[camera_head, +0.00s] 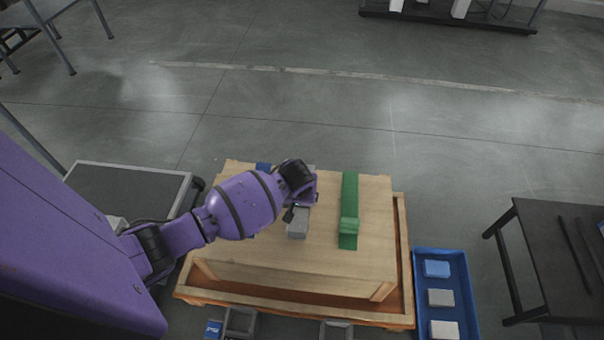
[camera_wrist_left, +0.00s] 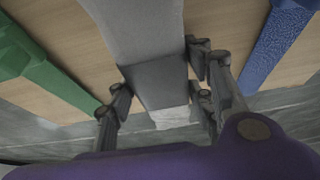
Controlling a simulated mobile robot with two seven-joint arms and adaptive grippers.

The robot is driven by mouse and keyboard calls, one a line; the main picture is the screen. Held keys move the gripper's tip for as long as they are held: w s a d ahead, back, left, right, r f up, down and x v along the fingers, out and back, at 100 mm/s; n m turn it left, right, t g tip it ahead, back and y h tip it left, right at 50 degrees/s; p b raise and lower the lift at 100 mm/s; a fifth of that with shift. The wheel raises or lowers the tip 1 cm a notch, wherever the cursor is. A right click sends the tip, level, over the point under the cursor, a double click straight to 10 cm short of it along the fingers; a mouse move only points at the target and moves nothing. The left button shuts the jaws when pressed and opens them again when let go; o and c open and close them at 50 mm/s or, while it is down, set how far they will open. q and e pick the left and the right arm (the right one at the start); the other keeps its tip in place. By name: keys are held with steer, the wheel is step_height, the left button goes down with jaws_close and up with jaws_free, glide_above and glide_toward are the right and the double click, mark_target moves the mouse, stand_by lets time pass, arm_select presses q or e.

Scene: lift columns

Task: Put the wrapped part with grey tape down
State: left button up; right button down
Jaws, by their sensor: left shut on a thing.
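The grey wrapped part with grey tape (camera_head: 298,228) is long and lies lengthwise over the wooden table top (camera_head: 375,260). In the left wrist view the wrapped part (camera_wrist_left: 140,25) runs between my fingers, with a darker grey tape band (camera_wrist_left: 160,83) around it. My left gripper (camera_head: 296,209) is shut on it at this band; its fingers (camera_wrist_left: 158,88) also show in the wrist view, one on each side. The arm hides some of the part in the head view. I cannot tell whether the part touches the table top. My right gripper is not in view.
A green wrapped part (camera_head: 349,200) lies to the right on the table top. A blue one (camera_head: 263,167) is mostly hidden behind my arm. A blue tray (camera_head: 419,300) with several blocks is on the right. A dark table (camera_head: 540,245) stands at the far right.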

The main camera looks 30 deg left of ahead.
arm_select(q)
steer(key=shift+w+r, duration=0.1)
steer(key=shift+r, duration=0.05)
steer(key=o, duration=1.7)
steer(key=shift+f, duration=0.2)
steer(key=shift+r, duration=0.3)
steer(key=p+v, duration=0.5)
steer(key=v, duration=0.5)
steer(key=shift+r, duration=0.4)
steer(key=shift+s+d+r, duration=0.15)
steer(key=shift+s+r, duration=0.3)
